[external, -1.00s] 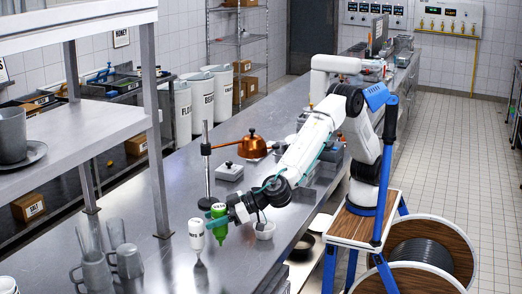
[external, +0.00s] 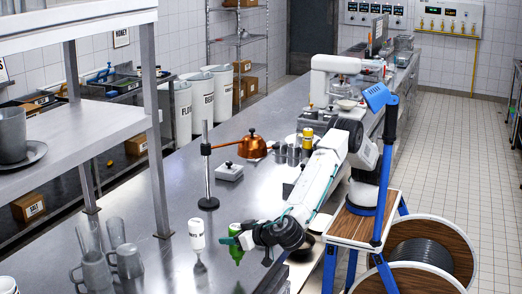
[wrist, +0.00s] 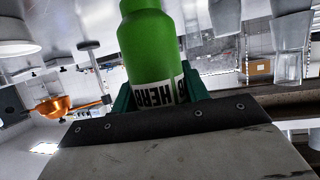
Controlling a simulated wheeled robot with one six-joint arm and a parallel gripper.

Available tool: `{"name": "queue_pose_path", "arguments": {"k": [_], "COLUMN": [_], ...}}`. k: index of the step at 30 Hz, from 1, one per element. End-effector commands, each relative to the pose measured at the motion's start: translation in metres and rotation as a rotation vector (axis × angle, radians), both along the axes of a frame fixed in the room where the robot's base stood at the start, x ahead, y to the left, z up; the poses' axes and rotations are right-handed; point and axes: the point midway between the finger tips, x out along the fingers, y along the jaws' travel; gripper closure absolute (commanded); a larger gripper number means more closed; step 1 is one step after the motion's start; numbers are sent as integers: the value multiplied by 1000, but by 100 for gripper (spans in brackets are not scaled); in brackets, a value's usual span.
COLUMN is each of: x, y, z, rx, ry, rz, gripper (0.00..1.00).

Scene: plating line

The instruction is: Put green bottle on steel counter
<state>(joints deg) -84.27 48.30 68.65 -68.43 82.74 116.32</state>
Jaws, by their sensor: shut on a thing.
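The green bottle (external: 237,256) is in my gripper (external: 236,240), over the near part of the steel counter (external: 172,212). In the wrist view the green bottle (wrist: 150,42) stands between the green fingers, with a white label reading "HERB" low in that picture. My gripper is shut on it. The fingers and wrist hide part of the bottle in the external view.
A white squeeze bottle (external: 197,234) stands just left of my gripper. Grey mugs (external: 128,260) stand at the front left under a shelf. A stand with a round black base (external: 208,203), a white box (external: 230,171) and a copper pan (external: 252,147) are farther back. Bare counter lies between.

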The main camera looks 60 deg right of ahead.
Motion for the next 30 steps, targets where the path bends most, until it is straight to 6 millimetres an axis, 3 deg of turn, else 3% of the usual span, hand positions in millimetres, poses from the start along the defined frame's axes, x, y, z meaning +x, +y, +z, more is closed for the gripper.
{"name": "queue_pose_path", "arguments": {"k": [5, 17, 18, 19, 30], "x": [0, 0, 0, 0, 0], "y": [0, 0, 0, 0, 0], "z": [-28, -33, -33, -33, -28], "rx": [-3, -1, -1, -1, 0], "ry": [0, 0, 0, 0, 0], "rz": [0, 0, 0, 0, 1], "gripper": [66, 66, 44, 36, 33]}}
